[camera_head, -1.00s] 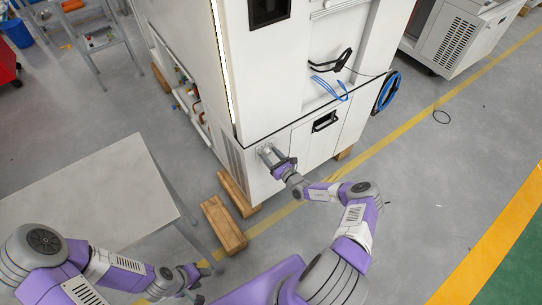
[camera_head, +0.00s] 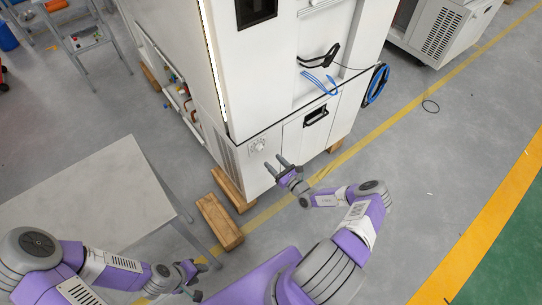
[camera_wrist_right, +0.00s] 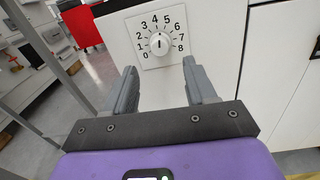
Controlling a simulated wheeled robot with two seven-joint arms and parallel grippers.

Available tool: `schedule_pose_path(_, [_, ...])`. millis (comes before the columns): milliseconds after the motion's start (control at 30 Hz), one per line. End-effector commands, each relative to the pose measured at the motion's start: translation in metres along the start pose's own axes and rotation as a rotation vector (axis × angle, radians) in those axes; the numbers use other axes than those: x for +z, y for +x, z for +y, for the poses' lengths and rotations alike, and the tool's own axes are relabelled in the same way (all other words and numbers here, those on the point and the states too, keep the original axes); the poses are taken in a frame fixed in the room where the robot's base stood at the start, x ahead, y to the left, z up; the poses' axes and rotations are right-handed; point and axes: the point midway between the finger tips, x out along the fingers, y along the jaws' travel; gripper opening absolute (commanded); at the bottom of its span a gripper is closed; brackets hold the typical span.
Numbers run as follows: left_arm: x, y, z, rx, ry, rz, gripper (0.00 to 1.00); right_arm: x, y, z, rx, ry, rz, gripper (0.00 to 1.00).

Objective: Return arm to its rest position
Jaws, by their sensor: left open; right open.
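My right arm reaches in from the bottom toward the white test chamber (camera_head: 180,45). My right gripper (camera_head: 276,167) is open and empty, a short way off the chamber's lower front. A dial (camera_head: 258,145) sits on that panel; in the right wrist view the dial knob (camera_wrist_right: 159,43) has a scale from 0 to 8, its pointer standing near upright between 4 and 5. The right gripper also shows in the wrist view (camera_wrist_right: 160,90), its fingers apart and clear of the knob. My left gripper (camera_head: 190,282) is open at the bottom, beside the table, holding nothing visible.
A grey table (camera_head: 95,195) stands at the left. Wooden blocks (camera_head: 220,221) lie on the floor by the chamber. A blue cable coil (camera_head: 377,85) hangs on the chamber's right side. Floor at the right is mostly clear, with a yellow line (camera_head: 425,99).

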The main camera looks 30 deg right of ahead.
Motion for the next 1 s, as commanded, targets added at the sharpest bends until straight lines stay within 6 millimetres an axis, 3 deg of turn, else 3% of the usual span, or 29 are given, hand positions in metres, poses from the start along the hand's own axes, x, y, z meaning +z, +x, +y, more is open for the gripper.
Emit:
schedule_pose_path(233, [0.000,0.000,0.000,0.000,0.000,0.000,0.43,0.000,0.001,0.001,0.002,0.000,0.001,0.56])
schedule_pose_path(333, [0.000,0.000,0.000,0.000,0.000,0.000,0.43,0.001,0.004,0.015,0.048,-0.008,0.013,0.56])
schedule_pose_path(467, [0.000,0.000,0.000,0.000,0.000,0.000,0.43,0.001,0.013,0.074,0.249,-0.049,0.065,0.56])
schedule_pose_path(567, [0.000,0.000,0.000,0.000,0.000,0.000,0.43,-0.001,0.007,0.147,0.506,-0.125,0.137,0.56])
schedule_pose_path(667, [0.000,0.000,0.000,0.000,0.000,0.000,0.43,-0.007,-0.021,0.219,0.800,-0.250,0.223,0.56])
schedule_pose_path(700, [0.000,0.000,0.000,0.000,0.000,0.000,0.43,-0.010,-0.038,0.244,0.924,-0.317,0.258,0.56])
schedule_pose_path(800, [0.000,0.000,0.000,0.000,0.000,0.000,0.43,-0.019,-0.094,0.292,1.248,-0.544,0.341,0.56])
schedule_pose_path(900, [0.000,0.000,0.000,0.000,0.000,0.000,0.43,-0.024,-0.146,0.307,1.517,-0.823,0.387,0.56])
schedule_pose_path(1000, [0.000,0.000,0.000,0.000,0.000,0.000,0.43,-0.022,-0.180,0.301,1.716,-1.137,0.375,0.56])
